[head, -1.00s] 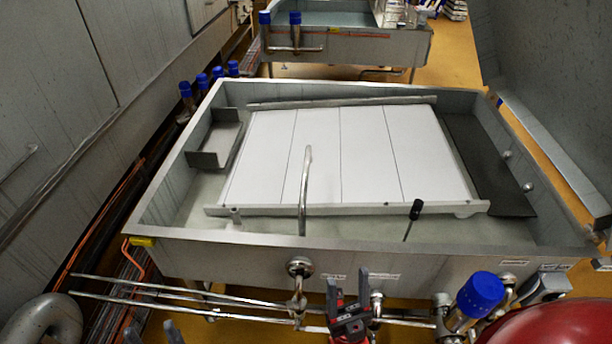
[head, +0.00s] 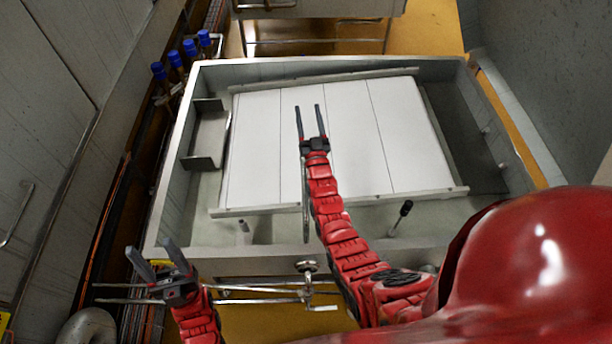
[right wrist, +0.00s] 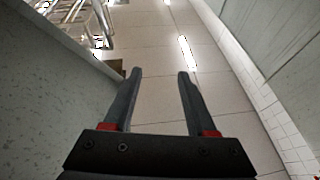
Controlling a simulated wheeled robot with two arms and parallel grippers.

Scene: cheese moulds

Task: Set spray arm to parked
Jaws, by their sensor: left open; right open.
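A thin curved metal pipe, which looks like the spray arm (head: 305,222), rises at the near wall of the steel vat (head: 195,105). My right forearm and gripper hide its upper part, so I cannot tell its exact heading. My right gripper (head: 308,106) is open and empty, reaching out above the white panels (head: 265,150) in the vat. Its open fingers (right wrist: 159,72) also show in the right wrist view, with nothing between them. My left gripper (head: 151,246) is open and empty, outside the vat's near left corner, close to the metal rods.
Metal rods (head: 260,290) run along the vat's front, by a round fitting (head: 307,266). A black-handled rod (head: 405,208) leans inside the vat. A metal tray (head: 205,140) sits at the left. Bottles with blue caps (head: 190,48) stand beyond the left wall.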

